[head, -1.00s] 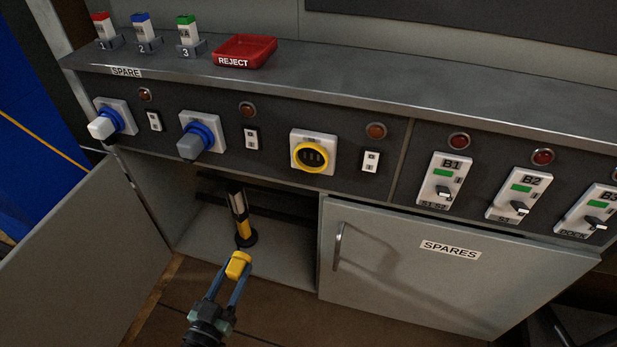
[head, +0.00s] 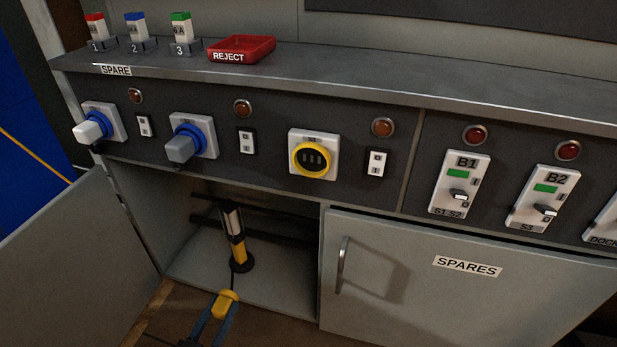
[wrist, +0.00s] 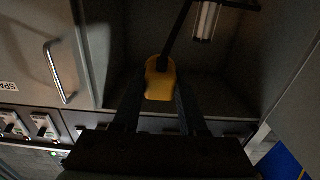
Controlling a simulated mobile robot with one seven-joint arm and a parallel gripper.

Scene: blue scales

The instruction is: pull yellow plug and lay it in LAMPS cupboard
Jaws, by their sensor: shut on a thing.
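The yellow plug (head: 225,304) is between the two blue fingers of my gripper (head: 212,320), which is shut on it. The plug is in front of the open cupboard at the lower left, near its opening. In the wrist view the plug (wrist: 160,80) sits between the fingertips of my gripper (wrist: 158,92), with a dark cable running up from it. Inside the open cupboard (head: 195,262) stands a lamp (head: 236,245) with a yellow and black body and a pale upper part. The yellow-ringed socket (head: 313,156) on the panel is empty. No LAMPS label is readable.
The open cupboard's door (head: 75,245) swings out at the left. The SPARES cupboard (head: 400,290) on the right is shut. A red REJECT tray (head: 242,48) stands on the top.

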